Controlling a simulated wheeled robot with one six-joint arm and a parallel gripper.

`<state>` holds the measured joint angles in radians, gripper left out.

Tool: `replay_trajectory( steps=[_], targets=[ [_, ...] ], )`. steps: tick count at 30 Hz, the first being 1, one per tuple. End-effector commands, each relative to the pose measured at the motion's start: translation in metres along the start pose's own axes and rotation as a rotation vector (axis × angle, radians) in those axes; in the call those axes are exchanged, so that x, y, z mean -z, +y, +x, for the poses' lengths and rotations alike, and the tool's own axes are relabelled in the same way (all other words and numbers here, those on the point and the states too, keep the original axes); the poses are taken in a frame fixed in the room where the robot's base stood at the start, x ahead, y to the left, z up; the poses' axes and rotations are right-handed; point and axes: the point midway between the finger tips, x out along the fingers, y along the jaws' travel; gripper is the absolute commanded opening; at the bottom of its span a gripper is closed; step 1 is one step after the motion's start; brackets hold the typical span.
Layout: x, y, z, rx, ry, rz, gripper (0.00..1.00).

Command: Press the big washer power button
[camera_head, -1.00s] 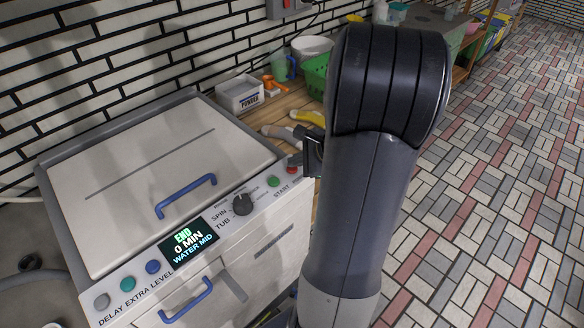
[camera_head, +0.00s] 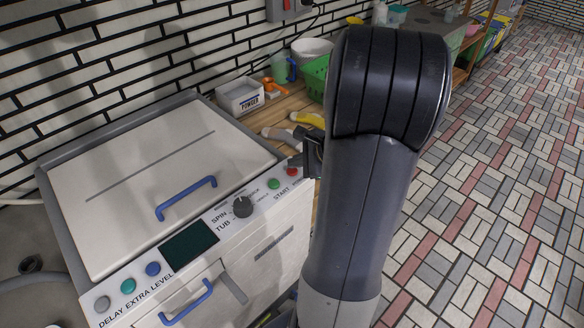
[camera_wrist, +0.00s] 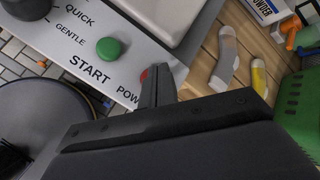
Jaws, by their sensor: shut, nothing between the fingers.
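The washer (camera_head: 75,185) has a white lid, a blue handle and a slanted front panel. Its red power button (camera_head: 292,171) is at the panel's right end, beside the green start button (camera_head: 274,184). The washer display (camera_head: 188,246) is dark and blank. My gripper (camera_head: 296,160) is shut and empty, with its tips right at the red button. In the wrist view the fingers hide most of the red button (camera_wrist: 144,75) and part of the "POWER" label. I cannot tell whether the tips touch it.
The tiled floor (camera_head: 480,200) on the right is clear.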

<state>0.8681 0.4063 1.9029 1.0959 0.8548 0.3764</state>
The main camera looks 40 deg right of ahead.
Motion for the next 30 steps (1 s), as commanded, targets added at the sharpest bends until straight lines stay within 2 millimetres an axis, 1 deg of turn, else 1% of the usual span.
replay_trajectory(
  steps=[1,3,15,30],
  targets=[
    [-0.003,-0.003,-0.004,0.001,0.000,0.000,0.00],
    [-0.004,-0.004,-0.005,0.001,0.000,0.000,0.00],
    [-0.005,-0.005,-0.007,0.001,0.000,-0.001,0.00],
    [-0.029,-0.029,-0.040,0.001,0.001,-0.001,0.00]
  ],
)
